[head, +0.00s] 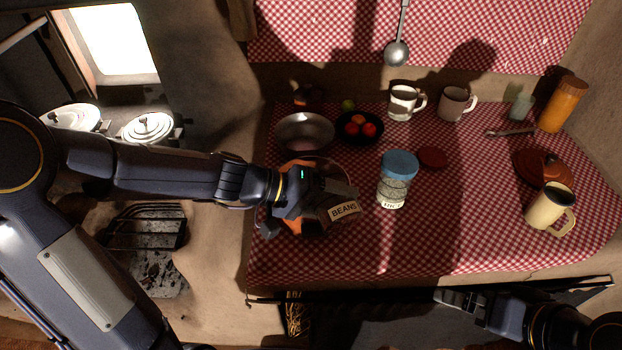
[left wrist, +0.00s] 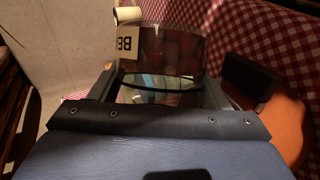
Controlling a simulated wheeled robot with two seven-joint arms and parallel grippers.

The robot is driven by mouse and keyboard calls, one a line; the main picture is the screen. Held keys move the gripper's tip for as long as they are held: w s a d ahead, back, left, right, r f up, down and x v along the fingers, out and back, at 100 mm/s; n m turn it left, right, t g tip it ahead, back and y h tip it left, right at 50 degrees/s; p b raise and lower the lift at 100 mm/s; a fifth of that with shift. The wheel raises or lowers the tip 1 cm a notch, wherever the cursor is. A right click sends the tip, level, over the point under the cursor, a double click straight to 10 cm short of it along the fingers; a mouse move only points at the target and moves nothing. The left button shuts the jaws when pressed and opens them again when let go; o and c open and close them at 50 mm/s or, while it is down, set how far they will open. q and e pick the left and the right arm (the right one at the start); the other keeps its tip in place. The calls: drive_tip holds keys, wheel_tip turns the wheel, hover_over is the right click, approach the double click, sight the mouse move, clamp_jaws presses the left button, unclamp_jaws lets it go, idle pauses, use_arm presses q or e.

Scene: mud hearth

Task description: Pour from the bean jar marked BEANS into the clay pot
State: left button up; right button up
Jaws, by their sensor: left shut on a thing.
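The bean jar (head: 343,210) carries a BEANS label and is tilted. My left gripper (head: 325,200) is shut on it, above the clay pot. In the left wrist view the jar (left wrist: 165,50) is clear glass with dark reddish contents and part of its label showing. The orange clay pot (head: 300,164) stands at the table's left, mostly hidden under my gripper and the jar; an orange part also shows in the left wrist view (left wrist: 288,130). I cannot see inside the pot or whether beans are falling. My right gripper (head: 460,300) is by the table's front edge, apparently empty; its jaw opening is unclear.
A metal bowl (head: 305,131) and a dark fruit bowl (head: 360,129) stand behind. A cream mug (head: 548,208) is at right. The front middle is clear.

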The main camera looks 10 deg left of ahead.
sight(322, 167)
use_arm(q)
drive_tip(key=shift+w+a+r+p, duration=0.3)
drive_tip(key=shift+w+r+p, duration=0.15)
drive_tip(key=shift+p, duration=0.65)
drive_tip(key=shift+f+n, duration=0.1)
drive_tip(key=shift+n, duration=0.2)
drive_tip(key=shift+h, duration=0.3)
drive_tip(key=shift+w+a+n+g+h, duration=0.15)
drive_tip(key=shift+n+g+h, duration=0.15)
drive_tip(key=shift+n+g, duration=0.2)
drive_tip(key=shift+w+a+r+n+g+h+p, duration=0.2)
drive_tip(key=shift+w+r+n+g+h+p, duration=0.1)
drive_tip(key=shift+r+n+h+p, duration=0.2)
drive_tip(key=shift+w+a+r+n+g+h+p, duration=0.2)
drive_tip(key=shift+w+r+n+h+p, duration=0.15)
drive_tip(key=shift+r+n, duration=0.25)
idle(0.6)
drive_tip(key=shift+w+a+r+n+g+h+p, duration=0.15)
drive_tip(key=shift+w+a+r+n+h+p, duration=0.1)
drive_tip(key=shift+w+r+n+h+p, duration=0.3)
drive_tip(key=shift+w+a+r+n+g+h+p, duration=0.15)
drive_tip(key=shift+w+a+r+n+h+p, duration=0.15)
drive_tip(key=shift+n, duration=0.35)
idle(2.9)
